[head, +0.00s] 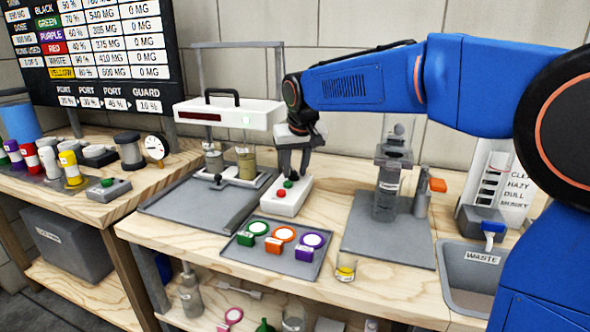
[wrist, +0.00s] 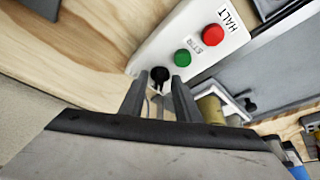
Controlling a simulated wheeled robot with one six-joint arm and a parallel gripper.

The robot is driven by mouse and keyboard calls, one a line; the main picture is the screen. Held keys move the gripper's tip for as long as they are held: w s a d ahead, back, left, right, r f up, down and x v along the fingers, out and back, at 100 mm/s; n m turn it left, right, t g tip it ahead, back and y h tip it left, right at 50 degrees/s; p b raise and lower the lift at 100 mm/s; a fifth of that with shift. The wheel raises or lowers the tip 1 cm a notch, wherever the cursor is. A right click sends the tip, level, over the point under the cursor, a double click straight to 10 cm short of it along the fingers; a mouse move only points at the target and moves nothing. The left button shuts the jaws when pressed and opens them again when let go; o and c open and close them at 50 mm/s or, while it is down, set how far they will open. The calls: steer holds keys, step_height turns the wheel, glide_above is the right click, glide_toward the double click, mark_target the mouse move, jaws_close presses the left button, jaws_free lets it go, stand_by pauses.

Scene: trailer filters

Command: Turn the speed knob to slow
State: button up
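A white control box (head: 290,204) stands on the bench and shows large in the wrist view (wrist: 205,20). It carries a black knob (wrist: 159,75), a green button (wrist: 183,57) and a red button (wrist: 213,35) beside the word HALT. My gripper (head: 291,172) points down over the back end of the box. In the wrist view its two fingers are apart, with the knob showing between their tips. I cannot tell whether either finger touches the knob. In the head view the gripper hides the knob. No speed marks are readable.
A stirrer stand with a white head (head: 228,112) is left of the box. A grey tray (head: 245,255) with green, orange and purple-marked items lies in front. A grey cylinder apparatus (head: 386,200) stands right, and a waste sink (head: 470,270) is at far right.

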steer(key=shift+f, duration=0.15)
jaws_close()
steer(key=shift+w+d+n, duration=0.1)
steer(key=shift+n, duration=0.6)
jaws_free()
